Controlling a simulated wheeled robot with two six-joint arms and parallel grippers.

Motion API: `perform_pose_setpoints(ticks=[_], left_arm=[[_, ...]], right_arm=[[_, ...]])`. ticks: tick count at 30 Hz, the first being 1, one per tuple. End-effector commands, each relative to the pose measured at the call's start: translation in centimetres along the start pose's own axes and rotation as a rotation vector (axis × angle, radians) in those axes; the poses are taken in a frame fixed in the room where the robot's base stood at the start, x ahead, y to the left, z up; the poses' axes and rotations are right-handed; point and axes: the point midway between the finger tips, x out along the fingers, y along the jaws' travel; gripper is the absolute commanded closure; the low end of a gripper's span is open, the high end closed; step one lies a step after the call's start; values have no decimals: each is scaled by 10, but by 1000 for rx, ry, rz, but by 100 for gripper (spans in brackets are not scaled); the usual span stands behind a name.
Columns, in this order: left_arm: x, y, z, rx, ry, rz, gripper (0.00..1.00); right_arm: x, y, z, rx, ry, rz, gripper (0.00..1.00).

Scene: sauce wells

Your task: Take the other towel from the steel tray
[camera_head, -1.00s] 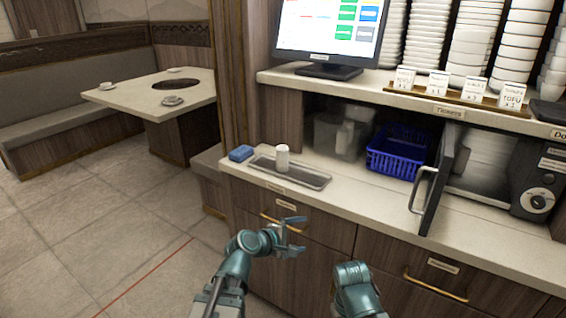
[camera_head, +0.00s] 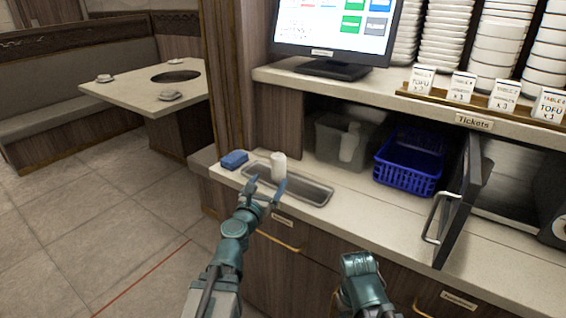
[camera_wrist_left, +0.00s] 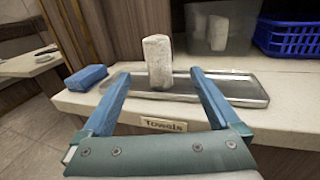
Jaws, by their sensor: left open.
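A white rolled towel (camera_head: 279,167) stands upright on the left part of the steel tray (camera_head: 312,190), which lies on the counter. In the left wrist view the towel (camera_wrist_left: 158,62) is beyond my fingertips and between their lines, with the tray (camera_wrist_left: 240,88) around its base. My left gripper (camera_head: 265,190) is open and empty at the tray's front edge, just short of the towel; it also shows in the left wrist view (camera_wrist_left: 160,76). My right arm shows at the bottom of the head view, but its gripper's fingers are not visible.
A blue folded cloth or sponge (camera_head: 234,160) lies left of the tray. A blue basket (camera_head: 408,178) and a grey bin (camera_head: 332,140) stand in the shelf opening behind. An open cabinet door (camera_head: 460,200) juts out at right. A "Towels" label (camera_wrist_left: 163,125) is on the counter's front edge.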

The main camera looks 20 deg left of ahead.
Motion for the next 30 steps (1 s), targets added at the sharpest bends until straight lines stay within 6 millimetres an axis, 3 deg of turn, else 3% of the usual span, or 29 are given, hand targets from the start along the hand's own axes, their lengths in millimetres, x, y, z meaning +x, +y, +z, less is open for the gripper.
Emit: perform_pose_setpoints(ticks=[11, 24, 30], left_arm=[[8, 3, 0, -23, -2, 11, 4], [82, 4, 1, -21, -2, 9, 4], [86, 4, 1, -21, -2, 10, 4]], right_arm=[[0, 0, 0, 0, 0, 0, 50], [0, 0, 0, 0, 0, 0, 50], [0, 0, 0, 0, 0, 0, 50]])
